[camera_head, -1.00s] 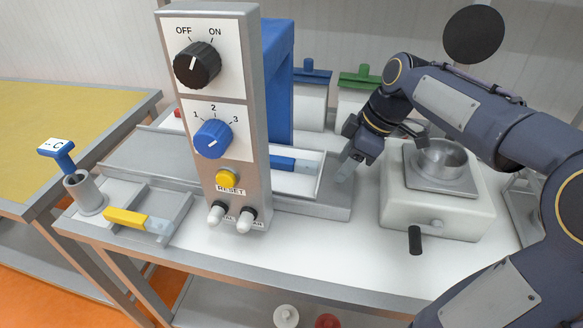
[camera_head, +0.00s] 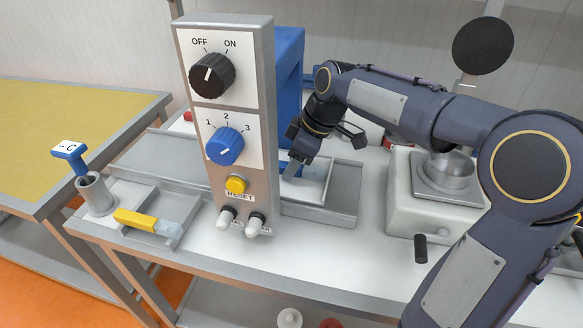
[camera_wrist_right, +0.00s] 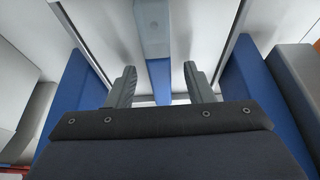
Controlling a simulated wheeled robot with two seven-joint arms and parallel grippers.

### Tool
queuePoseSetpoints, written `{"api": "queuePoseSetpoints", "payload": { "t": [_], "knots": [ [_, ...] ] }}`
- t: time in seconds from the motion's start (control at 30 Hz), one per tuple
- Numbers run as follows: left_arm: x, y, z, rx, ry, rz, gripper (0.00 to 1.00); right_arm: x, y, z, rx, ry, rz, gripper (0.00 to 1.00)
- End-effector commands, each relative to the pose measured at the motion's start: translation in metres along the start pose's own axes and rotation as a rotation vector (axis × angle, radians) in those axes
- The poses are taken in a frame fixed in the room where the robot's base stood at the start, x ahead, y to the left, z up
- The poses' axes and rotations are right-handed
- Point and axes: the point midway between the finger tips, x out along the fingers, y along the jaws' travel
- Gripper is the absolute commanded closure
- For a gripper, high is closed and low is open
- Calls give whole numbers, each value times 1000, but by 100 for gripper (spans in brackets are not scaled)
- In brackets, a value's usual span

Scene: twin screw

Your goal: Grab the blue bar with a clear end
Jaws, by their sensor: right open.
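The blue bar (camera_wrist_right: 158,82) with a clear end (camera_wrist_right: 152,25) shows in the right wrist view, lying in a white-floored tray. In the head view the control panel and my right gripper mostly hide it. My right gripper (camera_head: 290,172) is over this tray, just right of the panel. In the wrist view my right gripper (camera_wrist_right: 158,80) is open, with one finger on each side of the bar's blue part and gaps on both sides. My left gripper is not in view.
The control panel (camera_head: 262,100) stands close left of my right gripper, with a tall blue block (camera_head: 289,75) behind it. A yellow bar (camera_head: 135,218) with a clear end lies in a front-left tray. A white device (camera_head: 405,205) with a metal bowl stands to the right.

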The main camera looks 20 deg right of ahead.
Motion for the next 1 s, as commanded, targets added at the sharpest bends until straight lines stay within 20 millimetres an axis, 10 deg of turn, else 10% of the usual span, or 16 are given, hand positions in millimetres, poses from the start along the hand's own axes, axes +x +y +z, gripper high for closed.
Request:
{"api": "queuePoseSetpoints", "payload": {
  "t": [0.23,0.57,1.0],
  "knots": [
    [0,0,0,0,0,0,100,1,0,0,0,1,1,55],
    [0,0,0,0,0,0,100,1,0,0,0,1,1,99],
    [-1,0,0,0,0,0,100,-18,1,8,2,4,5,100]
  ]
}}
